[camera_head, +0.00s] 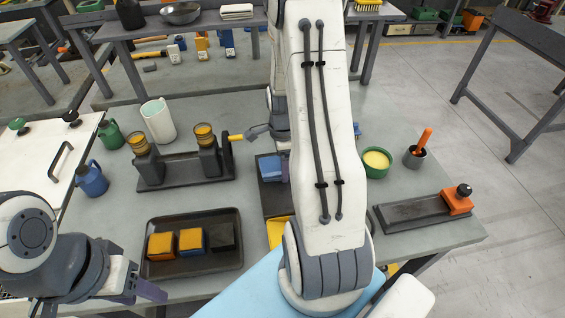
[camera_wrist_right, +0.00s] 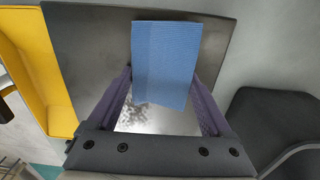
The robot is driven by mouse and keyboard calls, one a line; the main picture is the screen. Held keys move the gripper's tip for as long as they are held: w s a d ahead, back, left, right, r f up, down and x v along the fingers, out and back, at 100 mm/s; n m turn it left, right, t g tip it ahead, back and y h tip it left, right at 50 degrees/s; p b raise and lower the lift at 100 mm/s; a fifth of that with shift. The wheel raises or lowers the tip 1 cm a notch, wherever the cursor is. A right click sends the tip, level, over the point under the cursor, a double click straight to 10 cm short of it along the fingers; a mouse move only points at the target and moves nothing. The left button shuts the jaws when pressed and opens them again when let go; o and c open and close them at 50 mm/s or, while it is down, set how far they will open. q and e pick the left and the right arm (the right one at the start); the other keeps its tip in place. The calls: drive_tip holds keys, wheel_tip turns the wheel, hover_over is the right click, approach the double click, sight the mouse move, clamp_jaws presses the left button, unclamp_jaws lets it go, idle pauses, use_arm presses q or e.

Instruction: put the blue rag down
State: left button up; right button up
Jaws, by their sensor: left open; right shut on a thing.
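The blue rag (camera_wrist_right: 163,60) is a folded blue pad between the purple fingers of my right gripper (camera_wrist_right: 163,80) in the right wrist view. That gripper is shut on it, above or at a dark plate (camera_wrist_right: 90,50); I cannot tell whether the rag touches the plate. In the head view the rag (camera_head: 270,168) shows beside my right arm, which hides most of the right gripper. My left gripper (camera_head: 148,290) is open and empty at the lower left, in front of the black tray (camera_head: 160,271).
The black tray holds sponge-like blocks (camera_head: 191,242). Behind it stands a dark press-like fixture (camera_head: 185,172). A green bowl (camera_head: 376,162), a grey cup (camera_head: 414,157) and a dark board with an orange block (camera_head: 456,203) are at right. A yellow bin (camera_wrist_right: 42,70) adjoins the plate.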

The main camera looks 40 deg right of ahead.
drive_tip(key=shift+s+a+f+b, duration=0.1)
drive_tip(key=shift+s+f+b, duration=0.05)
drive_tip(key=shift+f+b, duration=0.4)
drive_tip(key=o, duration=1.1)
drive_tip(key=shift+f, duration=0.1)
drive_tip(key=shift+o, duration=0.7)
drive_tip(key=shift+s+f, duration=0.1)
drive_tip(key=shift+r+p, duration=0.35)
drive_tip(key=shift+r, duration=0.05)
wheel_tip(320, 180, up, 13)
drive_tip(key=shift+w, duration=0.25)
